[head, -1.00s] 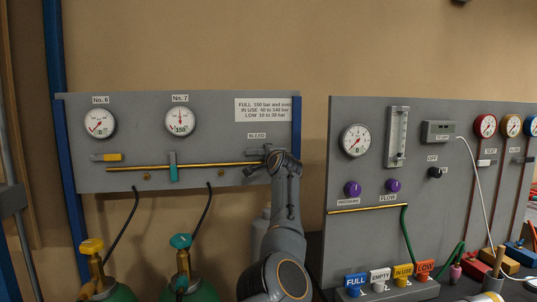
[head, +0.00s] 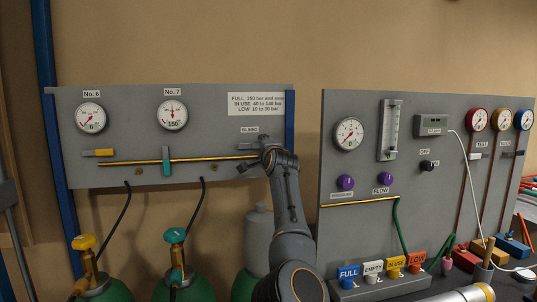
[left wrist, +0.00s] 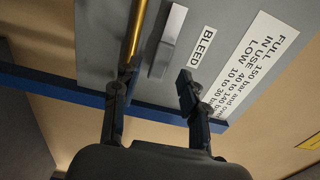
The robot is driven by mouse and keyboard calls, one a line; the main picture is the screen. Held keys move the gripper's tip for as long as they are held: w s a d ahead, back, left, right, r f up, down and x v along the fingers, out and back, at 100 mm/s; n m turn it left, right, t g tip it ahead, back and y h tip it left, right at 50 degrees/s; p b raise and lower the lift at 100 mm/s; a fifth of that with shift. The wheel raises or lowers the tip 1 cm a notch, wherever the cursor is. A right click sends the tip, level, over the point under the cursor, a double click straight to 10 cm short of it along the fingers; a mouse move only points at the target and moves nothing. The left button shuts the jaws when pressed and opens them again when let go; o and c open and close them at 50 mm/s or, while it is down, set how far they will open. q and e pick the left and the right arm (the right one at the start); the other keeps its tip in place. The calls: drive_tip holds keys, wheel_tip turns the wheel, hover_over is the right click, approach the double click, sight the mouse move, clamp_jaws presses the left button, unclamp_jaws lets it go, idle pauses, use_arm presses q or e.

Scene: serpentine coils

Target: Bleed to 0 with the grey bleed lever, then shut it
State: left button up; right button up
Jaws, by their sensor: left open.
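The grey bleed lever (left wrist: 168,40) lies on the panel beside the BLEED label (left wrist: 201,47) in the left wrist view. In the head view the lever (head: 248,146) runs sideways under its label (head: 249,130), its right end hidden by my gripper. My left gripper (left wrist: 152,88) is open and empty in the wrist view. Its fingers stand apart, with the lever ahead between their lines; I cannot tell whether they touch anything. The No. 6 gauge (head: 91,117) shows 0 and the No. 7 gauge (head: 172,115) shows 150. My right gripper is out of view.
A brass pipe (head: 130,162) runs below the lever, with a yellow-ended handle (head: 103,153) and an upright teal handle (head: 166,160) to the left. Cylinders with yellow (head: 84,242) and teal (head: 175,235) tops stand below. A second panel (head: 350,215) stands right.

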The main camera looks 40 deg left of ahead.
use_arm(q)
drive_tip(key=v, duration=0.9)
idle(0.3)
